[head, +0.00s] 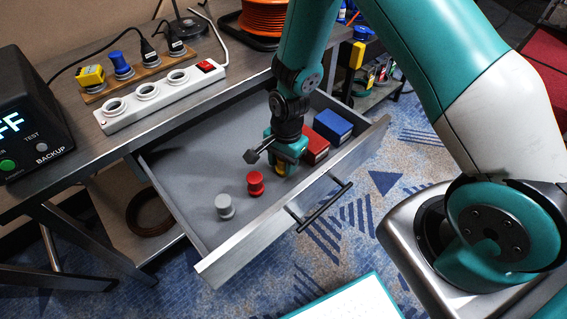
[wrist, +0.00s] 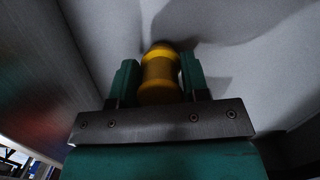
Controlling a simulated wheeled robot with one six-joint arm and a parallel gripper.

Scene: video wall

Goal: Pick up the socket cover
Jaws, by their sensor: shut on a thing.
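A yellow spool-shaped socket cover (wrist: 160,78) is between the two teal fingers of my gripper (wrist: 159,64) in the wrist view, and the fingers are shut on it. In the head view my gripper (head: 285,158) points down inside the open drawer, and a little of the yellow cover (head: 281,170) shows under it. I cannot tell whether the cover touches the drawer floor. A red cover (head: 255,183) and a grey cover (head: 224,206) of similar shape stand in the drawer to the left of my gripper.
A red box (head: 316,151) and a blue box (head: 333,126) sit in the drawer (head: 188,174), right of my gripper. The drawer's front wall and handle (head: 325,205) are close. On the desk are a white power strip (head: 160,97), several plugs and a black backup unit (head: 30,115).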

